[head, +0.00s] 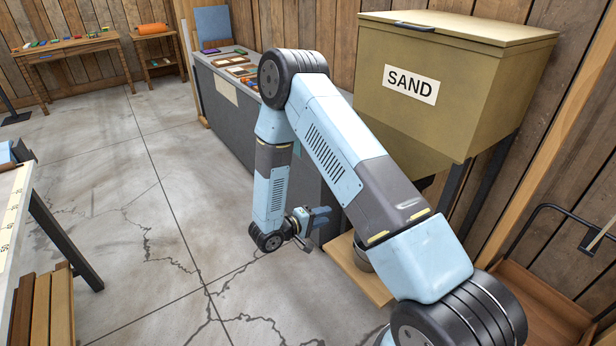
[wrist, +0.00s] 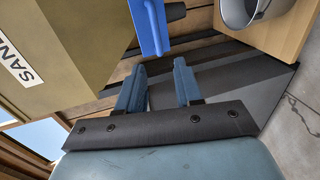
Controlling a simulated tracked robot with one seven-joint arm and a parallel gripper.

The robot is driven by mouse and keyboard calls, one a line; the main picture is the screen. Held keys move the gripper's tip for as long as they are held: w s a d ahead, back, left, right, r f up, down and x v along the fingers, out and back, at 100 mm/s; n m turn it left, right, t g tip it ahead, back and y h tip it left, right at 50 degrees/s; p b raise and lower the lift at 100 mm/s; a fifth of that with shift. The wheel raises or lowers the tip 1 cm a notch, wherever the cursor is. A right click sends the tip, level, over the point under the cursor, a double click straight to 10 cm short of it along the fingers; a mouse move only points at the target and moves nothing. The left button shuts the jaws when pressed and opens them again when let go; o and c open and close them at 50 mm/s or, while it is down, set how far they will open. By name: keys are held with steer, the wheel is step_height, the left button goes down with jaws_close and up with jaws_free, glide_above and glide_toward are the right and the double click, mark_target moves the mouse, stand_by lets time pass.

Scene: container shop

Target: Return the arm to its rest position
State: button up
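My arm reaches out and bends down in the head view, with my gripper (head: 310,228) low, left of the sand hopper's stand. In the wrist view my gripper (wrist: 158,88) shows two blue fingers with a clear gap and nothing between them, so it is open and empty. A blue handle (wrist: 149,25) hangs beyond the fingertips by the hopper, apart from them. The tan sand hopper (head: 455,85), labelled SAND, stands at the right, partly hidden by my arm; it also shows in the wrist view (wrist: 85,45).
A metal bucket (head: 362,258) sits on a wooden platform (head: 352,275) close right of my gripper; my arm partly covers it. A grey counter (head: 240,118) with trays stands behind. A cart (head: 545,305) is at right. The floor at left centre is clear.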

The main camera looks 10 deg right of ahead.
steer(key=shift+r, duration=0.1)
steer(key=s+d+r+m+g+y, duration=0.1)
steer(key=s+d+r+m+g, duration=0.15)
steer(key=r, duration=0.55)
steer(key=s+d+r+m+g+y, duration=0.1)
steer(key=s+d+r+g, duration=0.2)
steer(key=r, duration=0.6)
steer(key=s+d+r+m+g+y, duration=0.15)
steer(key=d+r, duration=0.25)
steer(key=r, duration=0.4)
steer(key=s+a+r+t+y, duration=0.1)
steer(key=s+r+t+y, duration=0.4)
steer(key=s+r+y, duration=0.5)
steer(key=s+r, duration=0.9)
steer(key=s, duration=0.1)
steer(key=shift+s+r+t, duration=0.2)
steer(key=shift+r+t, duration=0.1)
steer(key=shift+r, duration=0.1)
